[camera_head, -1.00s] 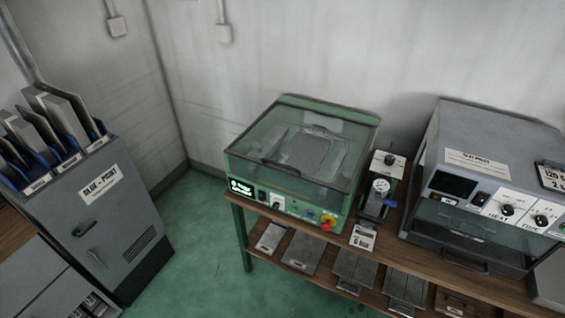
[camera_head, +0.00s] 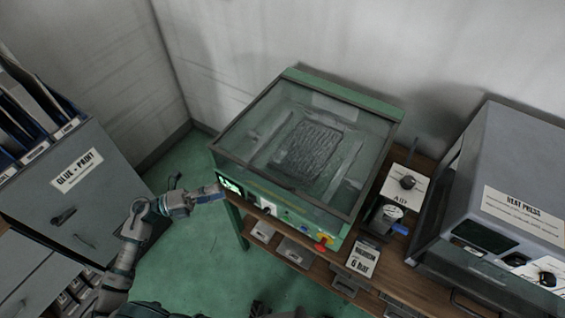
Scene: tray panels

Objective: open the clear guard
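The clear guard (camera_head: 255,131) is a transparent, dark-framed lid lying shut over the green machine (camera_head: 290,222) on the wooden bench. A dark ribbed plate shows through it. The machine's front panel has a small lit display, switches and a red and yellow knob (camera_head: 323,242). My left gripper (camera_head: 217,192) is at the machine's front left corner, beside the lit display and below the guard's front edge. It is small and seen from the side, so whether its fingers are open or whether they touch the machine cannot be told. My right gripper is not in view.
A gauge unit with an air knob (camera_head: 407,182) stands right of the machine, with a "6 bar" label (camera_head: 362,258) in front. A grey heat press (camera_head: 512,185) fills the right. A grey "glue + print" cabinet (camera_head: 75,200) stands left. Green floor lies between cabinet and bench.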

